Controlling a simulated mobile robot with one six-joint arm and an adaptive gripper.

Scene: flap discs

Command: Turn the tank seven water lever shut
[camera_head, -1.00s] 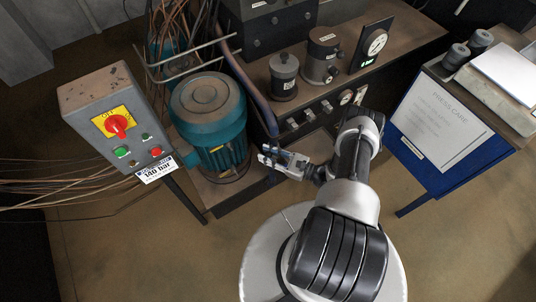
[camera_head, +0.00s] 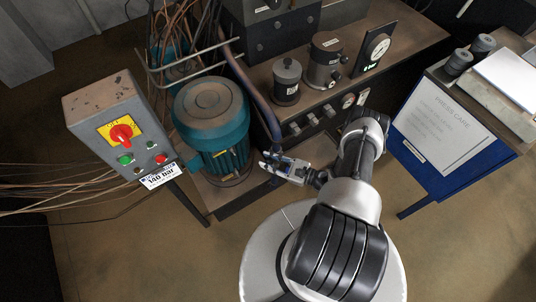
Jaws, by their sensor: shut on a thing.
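My gripper (camera_head: 268,161) is at the end of my arm, low in front of the dark bench and just right of the teal motor. Its jaws are shut on a small dark part, probably the water lever, near the lower end of a bluish pipe (camera_head: 262,105). The fingers hide most of this part, so I cannot tell how far it is turned. No tank seven label is readable. Several small grey valve handles (camera_head: 312,120) stick out of the bench front, up and right of my gripper and apart from it.
The teal motor (camera_head: 212,125) stands close left of my gripper. A grey control box (camera_head: 108,112) with a red knob is further left. The bench (camera_head: 405,60) carries dark canisters and a gauge. A blue-framed sign (camera_head: 450,175) stands right. Brown floor is open in front.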

